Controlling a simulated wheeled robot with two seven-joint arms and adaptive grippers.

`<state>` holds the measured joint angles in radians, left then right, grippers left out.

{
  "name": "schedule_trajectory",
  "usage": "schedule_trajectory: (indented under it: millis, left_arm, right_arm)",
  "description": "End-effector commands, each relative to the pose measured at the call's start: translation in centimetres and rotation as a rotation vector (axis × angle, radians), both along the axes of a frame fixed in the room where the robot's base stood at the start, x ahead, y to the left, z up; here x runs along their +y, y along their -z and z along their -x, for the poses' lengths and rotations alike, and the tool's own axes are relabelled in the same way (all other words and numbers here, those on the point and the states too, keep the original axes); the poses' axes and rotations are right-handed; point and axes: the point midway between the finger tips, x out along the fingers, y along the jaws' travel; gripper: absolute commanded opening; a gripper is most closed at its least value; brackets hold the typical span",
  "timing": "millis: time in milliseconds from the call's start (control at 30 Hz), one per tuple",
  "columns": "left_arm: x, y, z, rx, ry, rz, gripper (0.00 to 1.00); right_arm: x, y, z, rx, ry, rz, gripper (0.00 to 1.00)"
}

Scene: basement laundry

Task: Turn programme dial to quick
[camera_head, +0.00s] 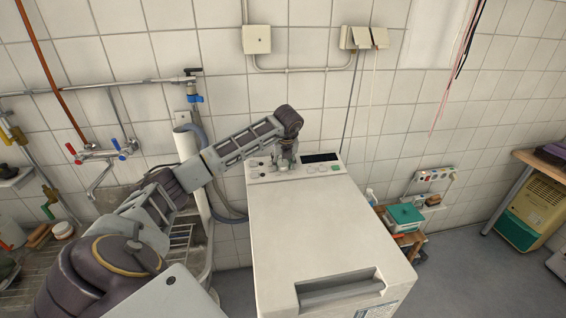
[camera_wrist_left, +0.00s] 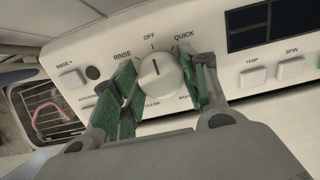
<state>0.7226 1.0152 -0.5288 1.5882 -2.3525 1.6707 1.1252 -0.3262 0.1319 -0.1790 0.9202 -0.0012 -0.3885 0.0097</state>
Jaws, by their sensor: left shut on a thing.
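The programme dial (camera_wrist_left: 157,72) is a white round knob on the washer's control panel (camera_wrist_left: 110,62). Its dark pointer line points up, roughly at OFF. The QUICK label (camera_wrist_left: 184,36) is up and right of the dial, and RINSE is up and left. My left gripper (camera_wrist_left: 162,84) has its green-padded fingers on either side of the dial, shut on it. In the head view my left gripper (camera_head: 286,160) is at the panel and hides the dial. Labels below the dial are partly covered by the fingers. My right gripper is in neither view.
The top-loading washer (camera_head: 315,235) stands against the tiled wall. A dark display (camera_wrist_left: 275,24) and the TEMP and SPIN buttons are right of the dial. A sink with a tap (camera_head: 103,155) is left; a shelf with a green box (camera_head: 404,217) is right.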

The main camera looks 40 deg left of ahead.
Motion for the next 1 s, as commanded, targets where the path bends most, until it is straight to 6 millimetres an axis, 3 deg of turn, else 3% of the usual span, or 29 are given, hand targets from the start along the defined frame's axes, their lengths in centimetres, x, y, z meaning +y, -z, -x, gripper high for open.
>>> schedule_trajectory:
  millis: [467,1000]
  left_arm:
    - [0.0,-0.1,0.0,0.02,0.088,-0.018,0.2]
    - [0.0,-0.2,0.0,0.1,0.441,-0.081,0.2]
  right_arm:
    - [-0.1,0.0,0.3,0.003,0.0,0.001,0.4]
    - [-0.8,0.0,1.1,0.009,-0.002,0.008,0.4]
